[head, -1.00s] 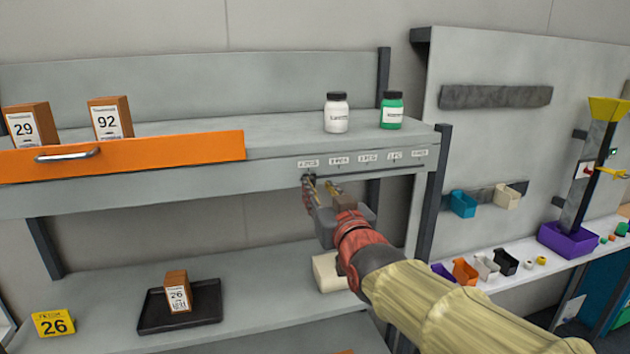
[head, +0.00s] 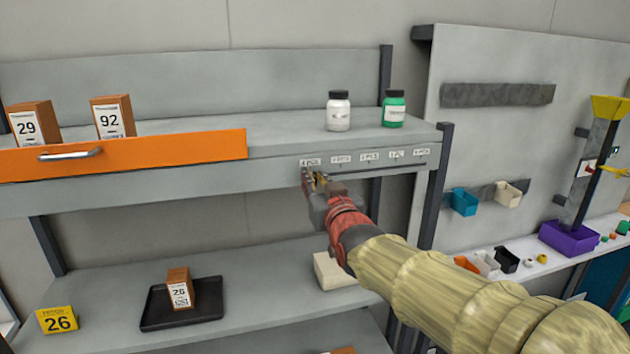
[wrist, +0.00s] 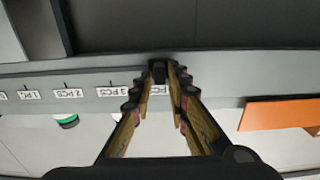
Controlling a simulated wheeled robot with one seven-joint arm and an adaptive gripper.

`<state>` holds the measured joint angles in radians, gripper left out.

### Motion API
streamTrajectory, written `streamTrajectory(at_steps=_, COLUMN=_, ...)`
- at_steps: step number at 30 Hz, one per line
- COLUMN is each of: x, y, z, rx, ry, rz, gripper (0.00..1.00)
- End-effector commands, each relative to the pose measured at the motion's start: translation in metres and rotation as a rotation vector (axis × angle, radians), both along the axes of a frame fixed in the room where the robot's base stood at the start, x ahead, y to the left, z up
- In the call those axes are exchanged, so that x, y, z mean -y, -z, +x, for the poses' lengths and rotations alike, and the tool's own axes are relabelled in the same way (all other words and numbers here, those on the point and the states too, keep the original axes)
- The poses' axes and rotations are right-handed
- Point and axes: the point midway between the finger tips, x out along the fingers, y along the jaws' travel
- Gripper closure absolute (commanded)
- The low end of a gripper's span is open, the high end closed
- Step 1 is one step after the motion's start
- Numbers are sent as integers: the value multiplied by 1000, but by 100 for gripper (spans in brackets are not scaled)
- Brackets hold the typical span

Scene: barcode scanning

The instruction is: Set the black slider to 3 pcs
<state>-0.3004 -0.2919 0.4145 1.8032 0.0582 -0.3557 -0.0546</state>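The black slider (wrist: 158,73) sits on the shelf-edge rail, between my fingertips in the wrist view. In the head view my gripper (head: 312,180) covers it, just below the leftmost label, which seems to read 4 PCS (head: 310,162). My gripper also shows in the wrist view (wrist: 161,68), its fingers narrowed around the slider with no clear gap seen. The 3 PCS label (head: 341,159) is the one to the right in the head view; it also shows left of my fingers in the wrist view (wrist: 112,91).
More labels run right along the shelf edge (head: 270,173). A white bottle (head: 339,114) and a green bottle (head: 393,111) stand above. A dark upright (head: 435,185) stands at right. Below, a black tray (head: 155,312) holds a box.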

Motion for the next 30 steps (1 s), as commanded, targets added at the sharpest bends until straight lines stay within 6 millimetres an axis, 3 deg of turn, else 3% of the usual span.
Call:
streamTrajectory(at_steps=8, x=0, y=0, z=0, rx=0, ry=0, rz=0, gripper=100)
streamTrajectory(at_steps=30, x=0, y=0, z=0, rx=0, ry=0, rz=-1, gripper=100)
